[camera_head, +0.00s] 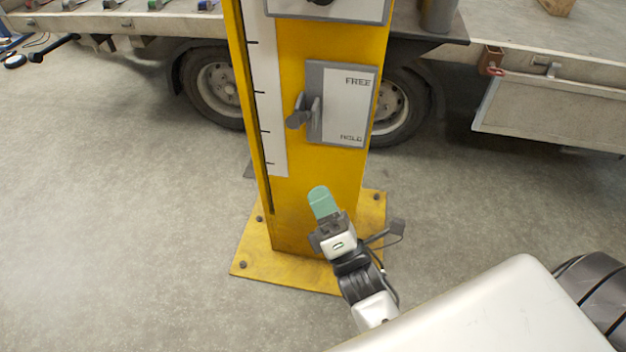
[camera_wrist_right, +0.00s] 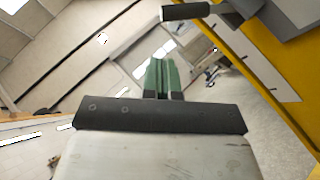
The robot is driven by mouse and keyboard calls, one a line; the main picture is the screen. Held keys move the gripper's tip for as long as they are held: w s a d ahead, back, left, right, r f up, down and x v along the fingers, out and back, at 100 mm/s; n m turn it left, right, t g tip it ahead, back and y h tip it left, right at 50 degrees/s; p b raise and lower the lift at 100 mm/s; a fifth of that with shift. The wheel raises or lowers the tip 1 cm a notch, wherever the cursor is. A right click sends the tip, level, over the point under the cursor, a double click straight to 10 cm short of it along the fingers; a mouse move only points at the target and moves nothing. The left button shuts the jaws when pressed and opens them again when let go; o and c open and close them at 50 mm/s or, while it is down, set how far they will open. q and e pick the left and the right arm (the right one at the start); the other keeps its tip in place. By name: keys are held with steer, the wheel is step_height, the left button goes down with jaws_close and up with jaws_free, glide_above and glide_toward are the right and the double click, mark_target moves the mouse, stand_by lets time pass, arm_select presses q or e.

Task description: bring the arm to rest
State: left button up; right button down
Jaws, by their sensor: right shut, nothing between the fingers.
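My right gripper (camera_head: 319,199) is in front of the lower part of a yellow post (camera_head: 335,175) in the head view. Its green fingers point up and away from me, and they are shut and empty. In the right wrist view the green fingers (camera_wrist_right: 161,75) stand side by side with nothing between them. A grey lever (camera_head: 298,117) beside a panel (camera_head: 343,105) marked FREE at the top is above the gripper, apart from it. A dark rod-like handle (camera_wrist_right: 186,11) shows above the fingers in the wrist view. My left gripper is not in view.
The post stands on a bolted yellow base plate (camera_head: 252,262) on the concrete floor (camera_head: 120,220). A trailer with wheels (camera_head: 217,88) and a flat bed (camera_head: 150,24) stands behind it. The floor left of the post is clear.

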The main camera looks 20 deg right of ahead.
stand_by(0.5)
steer(key=s+d+f+m+g+h, duration=0.1)
steer(key=s+f+m+g+h, duration=0.1)
steer(key=f+m+g, duration=0.85)
steer(key=s+d+f+m+g+h, duration=0.1)
steer(key=f+m+g, duration=0.3)
steer(key=f, duration=1.2)
steer(key=s+d+f+m+g+p, duration=0.1)
steer(key=s+d+f+m+g, duration=0.1)
steer(key=s+f+m+g, duration=0.85)
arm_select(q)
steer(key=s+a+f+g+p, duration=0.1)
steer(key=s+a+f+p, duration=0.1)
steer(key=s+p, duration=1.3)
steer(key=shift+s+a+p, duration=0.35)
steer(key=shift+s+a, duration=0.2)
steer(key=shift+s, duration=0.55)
arm_select(e)
steer(key=s+d+f+n, duration=0.1)
steer(key=s, duration=0.8)
steer(key=s+d+f+n+t, duration=0.1)
steer(key=s+d, duration=0.1)
steer(key=s, duration=0.8)
steer(key=shift+f+t+h, duration=0.15)
steer(key=shift+t+h, duration=0.15)
steer(key=shift+h, duration=0.1)
